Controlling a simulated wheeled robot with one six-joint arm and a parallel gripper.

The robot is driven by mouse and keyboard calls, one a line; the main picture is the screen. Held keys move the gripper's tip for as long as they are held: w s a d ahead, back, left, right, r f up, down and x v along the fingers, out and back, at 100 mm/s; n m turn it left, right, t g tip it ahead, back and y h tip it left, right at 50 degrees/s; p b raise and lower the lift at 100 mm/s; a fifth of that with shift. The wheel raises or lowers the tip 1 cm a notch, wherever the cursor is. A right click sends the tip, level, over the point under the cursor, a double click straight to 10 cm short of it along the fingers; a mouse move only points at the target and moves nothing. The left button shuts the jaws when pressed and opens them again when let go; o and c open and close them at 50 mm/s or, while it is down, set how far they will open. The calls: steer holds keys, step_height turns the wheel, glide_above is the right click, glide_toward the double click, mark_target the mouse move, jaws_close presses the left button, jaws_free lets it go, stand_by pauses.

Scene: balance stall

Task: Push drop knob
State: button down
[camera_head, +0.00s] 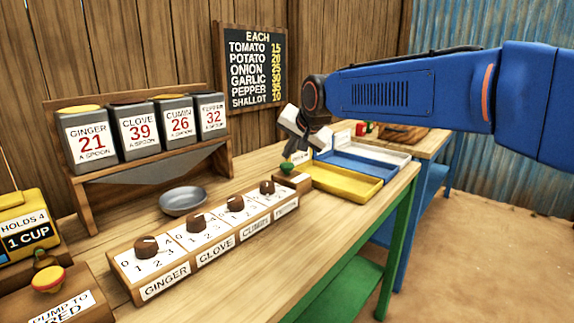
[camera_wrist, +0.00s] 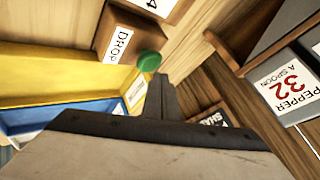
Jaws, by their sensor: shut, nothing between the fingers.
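The drop knob is a round green knob (camera_head: 287,167) on a small wooden block at the right end of the dial row. In the wrist view the green knob (camera_wrist: 149,61) sits on the block beside its white DROP label (camera_wrist: 118,45). My gripper (camera_head: 291,152) is shut and empty, pointing down just above the knob. In the wrist view my gripper's dark fingertips (camera_wrist: 160,80) come right up beside the knob. I cannot tell whether they touch it.
A wooden dial box (camera_head: 215,237) with several knobs runs left of the drop block. A yellow tray (camera_head: 345,182) and a blue tray (camera_head: 350,165) lie to the right. A grey bowl (camera_head: 183,201) and labelled spice bins (camera_head: 138,130) stand behind.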

mark_target(289, 165)
steer(key=shift+f, duration=1.1)
stand_by(1.1)
steer(key=shift+r, duration=1.2)
steer(key=shift+r, duration=2.5)
